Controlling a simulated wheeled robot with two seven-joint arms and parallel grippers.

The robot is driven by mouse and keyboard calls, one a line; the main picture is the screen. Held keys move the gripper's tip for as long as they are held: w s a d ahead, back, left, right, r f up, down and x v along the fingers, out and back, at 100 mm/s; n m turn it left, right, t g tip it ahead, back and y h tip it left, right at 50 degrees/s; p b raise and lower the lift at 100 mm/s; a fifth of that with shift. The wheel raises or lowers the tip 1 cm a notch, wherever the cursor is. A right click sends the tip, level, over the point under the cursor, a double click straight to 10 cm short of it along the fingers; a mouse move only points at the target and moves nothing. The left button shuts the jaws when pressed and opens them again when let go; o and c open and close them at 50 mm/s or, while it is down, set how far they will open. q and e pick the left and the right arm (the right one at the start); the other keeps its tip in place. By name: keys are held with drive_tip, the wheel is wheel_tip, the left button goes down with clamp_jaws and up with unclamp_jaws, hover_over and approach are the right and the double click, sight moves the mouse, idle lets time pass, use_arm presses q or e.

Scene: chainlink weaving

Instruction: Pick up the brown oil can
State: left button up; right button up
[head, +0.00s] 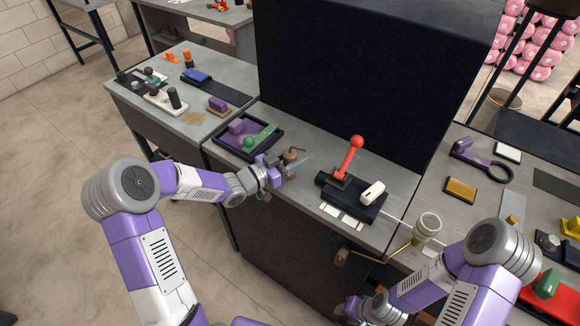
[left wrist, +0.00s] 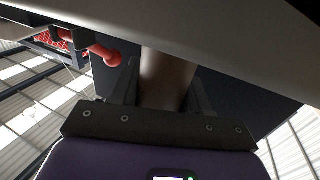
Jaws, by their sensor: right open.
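The brown oil can (head: 293,155) stands near the front left edge of the middle bench, beside the purple-and-green tray. My left gripper (head: 285,167) is at the can, with its fingers on either side of it. In the left wrist view, the can's brown body (left wrist: 167,80) fills most of the gap between the fingers. I cannot tell whether the fingers press on it. The can's lower part is partly hidden by the gripper. My right gripper (head: 348,309) is low at the bottom of the head view, away from the can, open.
A dark tray (head: 217,143) with purple and green parts lies left of the can. A black device with a red lever (head: 352,155) stands to its right. A tall black panel (head: 350,75) rises behind. A brass arm with a pale cup (head: 427,226) juts out at the right front.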

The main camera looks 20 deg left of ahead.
use_arm(q)
drive_tip(key=c, duration=0.6)
wheel_tip(320, 180, up, 10)
drive_tip(key=shift+r+p, duration=0.1)
drive_tip(key=shift+p, duration=1.05)
drive_tip(key=shift+c, duration=0.2)
drive_tip(key=o, duration=0.6)
drive_tip(key=c, duration=0.6)
